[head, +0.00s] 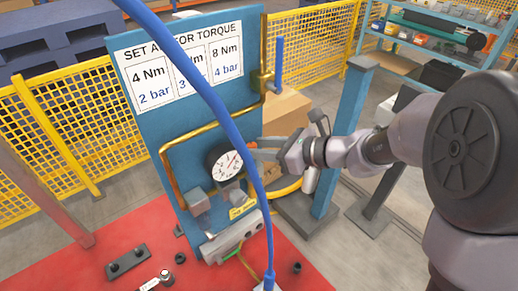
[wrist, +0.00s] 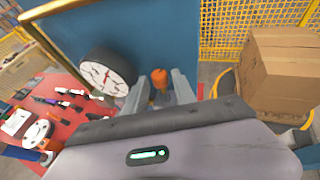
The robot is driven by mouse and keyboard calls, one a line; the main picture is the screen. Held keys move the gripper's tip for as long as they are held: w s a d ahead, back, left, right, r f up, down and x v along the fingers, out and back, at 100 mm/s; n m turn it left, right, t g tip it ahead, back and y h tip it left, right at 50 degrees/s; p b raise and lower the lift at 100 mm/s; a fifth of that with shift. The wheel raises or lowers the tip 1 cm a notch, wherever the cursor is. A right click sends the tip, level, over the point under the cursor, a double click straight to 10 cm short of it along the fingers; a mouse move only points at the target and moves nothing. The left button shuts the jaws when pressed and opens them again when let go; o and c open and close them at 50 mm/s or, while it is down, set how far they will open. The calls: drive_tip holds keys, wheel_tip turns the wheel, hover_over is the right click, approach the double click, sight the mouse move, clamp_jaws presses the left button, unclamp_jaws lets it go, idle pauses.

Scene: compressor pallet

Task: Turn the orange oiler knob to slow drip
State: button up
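The orange oiler knob (wrist: 159,79) sits on the blue panel (wrist: 160,30), right of the round white-faced gauge. In the wrist view it lies between the two grey fingertips of my gripper (wrist: 163,86), with a narrow gap seeming to show on either side. My gripper looks open around it; firm contact is not visible. In the head view my gripper (head: 265,148) reaches in from the right to the panel's right edge. Only a small orange bit of the knob (head: 252,144) shows there, at the fingertips.
The gauge (head: 224,161) is close to the left of my fingers. A blue hose (head: 222,112) hangs before the panel, and brass pipe (head: 200,130) runs along it. A cardboard box (wrist: 279,70) and blue post (head: 343,130) stand to the right. Loose parts lie on the red pallet (head: 75,265).

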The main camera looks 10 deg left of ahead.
drive_tip(key=shift+w+a+f, duration=0.1)
drive_tip(key=shift+a+f, duration=0.05)
drive_tip(key=shift+a, duration=0.25)
clamp_jaws()
